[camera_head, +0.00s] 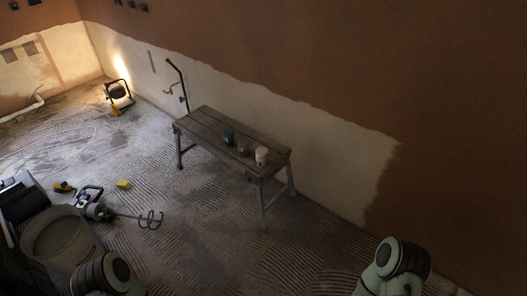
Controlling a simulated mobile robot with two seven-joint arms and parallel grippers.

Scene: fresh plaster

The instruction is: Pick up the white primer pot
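The white primer pot (261,156) stands upright on a wooden trestle bench (205,130), near its right end. A small dark pot (244,150) and a green pot (228,136) stand to its left on the same bench. Parts of my own arms show at the bottom edge, one at lower left and one at lower right, both well short of the bench. Neither gripper's fingers can be seen.
A large grey bucket (60,238) stands at lower left beside a mixer (95,208), whose paddle lies on the ridged floor. A lit work lamp (118,92) stands far back. A plastered wall runs behind the bench. Floor before the bench looks clear.

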